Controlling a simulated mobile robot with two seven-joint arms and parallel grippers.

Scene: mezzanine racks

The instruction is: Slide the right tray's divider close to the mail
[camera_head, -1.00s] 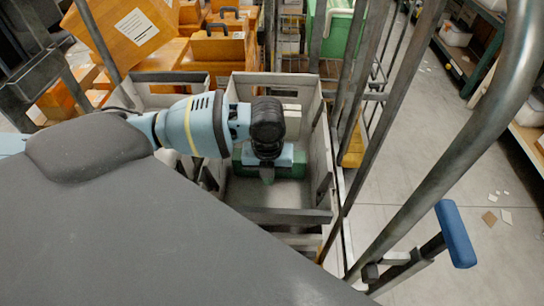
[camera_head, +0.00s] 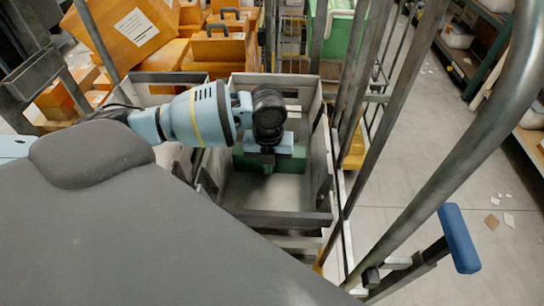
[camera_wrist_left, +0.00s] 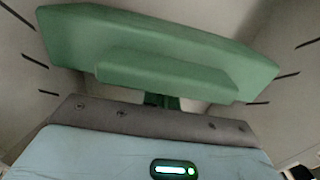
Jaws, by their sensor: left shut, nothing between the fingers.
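The right tray (camera_head: 272,218) is a grey open-topped box in the middle of the head view. Its green divider (camera_head: 290,165) stands across the inside, toward the far end. In the left wrist view the divider (camera_wrist_left: 190,42) spans the space between slotted tray walls and has a thick ledge along its face. My left gripper (camera_head: 268,167) is shut and empty, reaching down into the tray at the divider. Its fingertips are mostly hidden under the ledge in the wrist view, so contact is unclear. I cannot make out the mail. My right gripper is not in view.
A second grey tray (camera_head: 165,77) is beside it on the left, partly hidden by my arm. Metal cart posts (camera_head: 385,130) rise close along the right side. Orange boxes (camera_head: 215,48) and a green crate (camera_head: 338,35) are behind. Open floor lies to the right.

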